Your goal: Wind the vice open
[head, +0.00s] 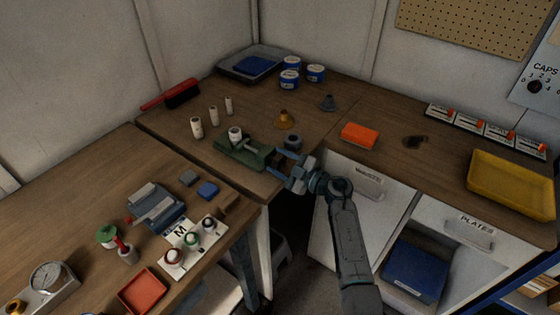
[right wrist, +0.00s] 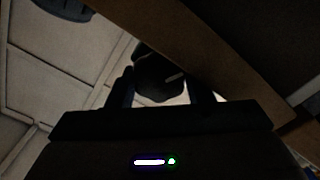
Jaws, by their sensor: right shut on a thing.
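The green vice (head: 238,152) is on the bench near its front edge, with a grey screw bar across its top. A white cylinder (head: 235,133) stands at the vice's jaws; I cannot tell whether they grip it. My right gripper (head: 279,158) reaches in from the right and is at the vice's right end, by the bench edge. It is shut on a dark part there, apparently the vice handle. In the right wrist view the dark handle (right wrist: 160,78) shows between the two fingers, with a small light bar on it. My left gripper is not in view.
A dark grey cup-like piece (head: 292,141) stands just behind my right gripper, and an orange-brown cone (head: 285,119) is beyond it. An orange block (head: 360,134) is to the right. Free floor lies below the bench edge.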

